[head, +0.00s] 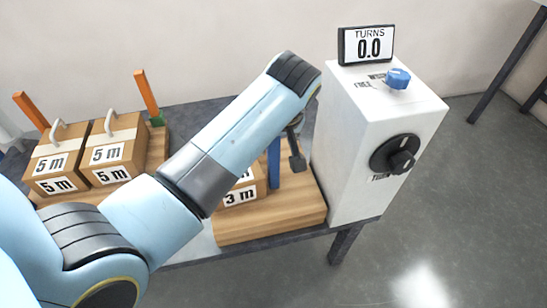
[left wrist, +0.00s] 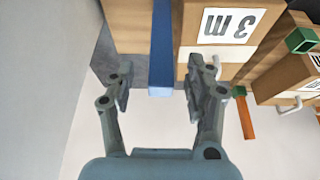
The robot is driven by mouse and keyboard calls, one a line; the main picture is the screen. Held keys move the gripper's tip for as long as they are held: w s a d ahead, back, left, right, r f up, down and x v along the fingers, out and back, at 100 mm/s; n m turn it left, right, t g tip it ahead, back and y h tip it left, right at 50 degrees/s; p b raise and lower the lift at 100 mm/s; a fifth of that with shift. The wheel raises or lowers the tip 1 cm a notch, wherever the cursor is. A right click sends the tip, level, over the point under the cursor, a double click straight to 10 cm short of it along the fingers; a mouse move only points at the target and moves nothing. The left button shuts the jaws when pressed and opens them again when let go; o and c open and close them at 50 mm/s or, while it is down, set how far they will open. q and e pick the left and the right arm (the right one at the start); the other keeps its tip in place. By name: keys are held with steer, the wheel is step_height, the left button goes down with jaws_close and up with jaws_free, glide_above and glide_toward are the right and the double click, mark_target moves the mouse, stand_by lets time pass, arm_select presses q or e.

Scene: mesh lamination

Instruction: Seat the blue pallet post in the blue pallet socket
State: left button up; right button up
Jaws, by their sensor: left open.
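The blue pallet post (head: 274,163) shows as a narrow upright strip behind my left arm in the head view, beside a "3 m" box. In the left wrist view the blue post (left wrist: 161,45) runs down the middle, its near end between the fingers. My left gripper (left wrist: 159,86) is open, with one finger on each side of the post and gaps showing. In the head view the left gripper (head: 295,148) is partly hidden by my arm. I cannot make out the blue socket in either view. My right gripper is not in view.
A white machine (head: 345,150) with a black knob, blue dial (head: 398,78) and "TURNS 0.0" display stands right of the pallet (head: 270,222). Two "5 m" boxes (head: 112,150) and orange posts (head: 147,92) are at left. A green hollow square (left wrist: 302,40) shows in the wrist view.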

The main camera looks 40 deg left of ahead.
mark_target(274, 148)
arm_select(q)
steer(key=b+x, duration=0.1)
steer(key=x, duration=0.4)
steer(key=shift+a+f, duration=0.1)
steer(key=shift+f, duration=0.15)
jaws_close()
